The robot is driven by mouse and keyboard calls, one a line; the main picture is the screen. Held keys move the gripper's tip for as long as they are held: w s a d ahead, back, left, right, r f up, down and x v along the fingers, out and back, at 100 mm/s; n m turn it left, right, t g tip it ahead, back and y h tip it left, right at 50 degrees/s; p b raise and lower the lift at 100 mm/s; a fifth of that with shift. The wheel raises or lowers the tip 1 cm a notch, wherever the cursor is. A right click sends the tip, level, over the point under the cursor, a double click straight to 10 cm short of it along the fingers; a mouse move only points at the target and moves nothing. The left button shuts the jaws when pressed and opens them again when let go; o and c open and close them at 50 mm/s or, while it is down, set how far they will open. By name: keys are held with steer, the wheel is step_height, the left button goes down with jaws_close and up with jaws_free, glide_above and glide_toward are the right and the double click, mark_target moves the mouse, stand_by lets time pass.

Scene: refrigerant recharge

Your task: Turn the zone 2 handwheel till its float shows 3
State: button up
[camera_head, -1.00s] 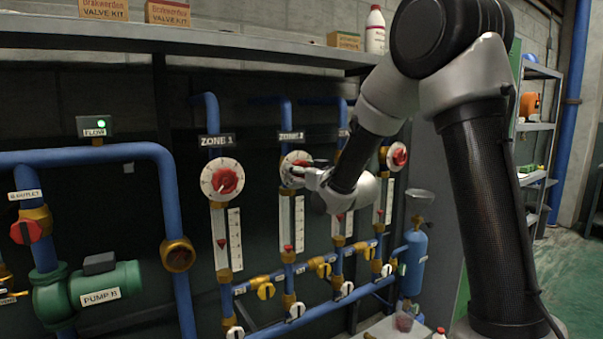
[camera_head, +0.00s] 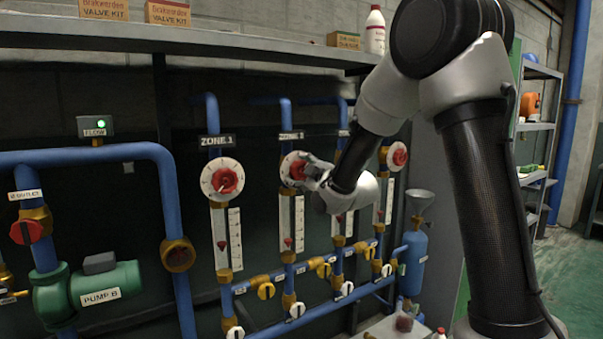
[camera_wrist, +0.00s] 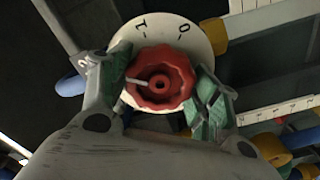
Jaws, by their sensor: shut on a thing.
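The zone 2 red handwheel (camera_head: 293,169) sits on a round white dial, partly covered by my gripper (camera_head: 307,170). In the wrist view, the handwheel (camera_wrist: 161,80) lies between the two green-padded fingers of my gripper (camera_wrist: 160,92), which are shut on its rim. The wheel's white pointer line points left. The dial (camera_wrist: 180,32) shows 1 and 0 above the wheel. Below the handwheel, the small red zone 2 float (camera_head: 287,242) sits low in its scale tube (camera_head: 298,220). The scale numbers are too small to read here.
The zone 1 handwheel (camera_head: 225,180) is to the left, and another red handwheel (camera_head: 397,156) to the right. Yellow valves and blue pipes run below. A shelf (camera_head: 200,47) with boxes and a bottle spans above. A blue cylinder (camera_head: 414,260) stands at lower right.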

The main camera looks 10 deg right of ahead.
steer(key=shift+f+n, duration=0.1)
steer(key=shift+n, duration=1.8)
steer(key=o, duration=1)
steer(key=shift+s, duration=0.15)
steer(key=v, duration=0.7)
steer(key=shift+s, duration=0.1)
